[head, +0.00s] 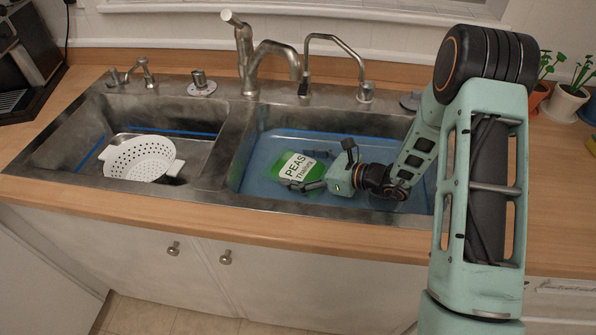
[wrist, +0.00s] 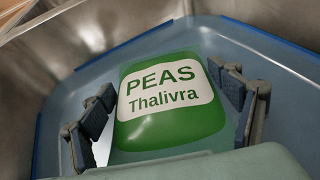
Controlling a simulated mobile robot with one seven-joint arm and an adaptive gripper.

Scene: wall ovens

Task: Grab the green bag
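The green bag (head: 297,167) has a white label reading "PEAS Thalivra". It lies in the right-hand sink basin and leans toward its left side. In the wrist view the bag (wrist: 170,115) fills the middle, between my two fingers. My gripper (head: 326,166) reaches into the basin from the right. Its fingers are spread, one on each side of the bag, with the tips very close to the bag's edges; the wrist view shows the open gripper (wrist: 162,82) too. I cannot tell whether either tip touches. The bag's near end is partly hidden by my gripper.
The right basin has a blue bottom (head: 262,150) and steep metal walls. A white colander (head: 140,158) sits in the left basin. Faucets (head: 248,60) stand behind the sink. Potted plants (head: 566,100) are at the right; a dark appliance (head: 28,60) is at the left.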

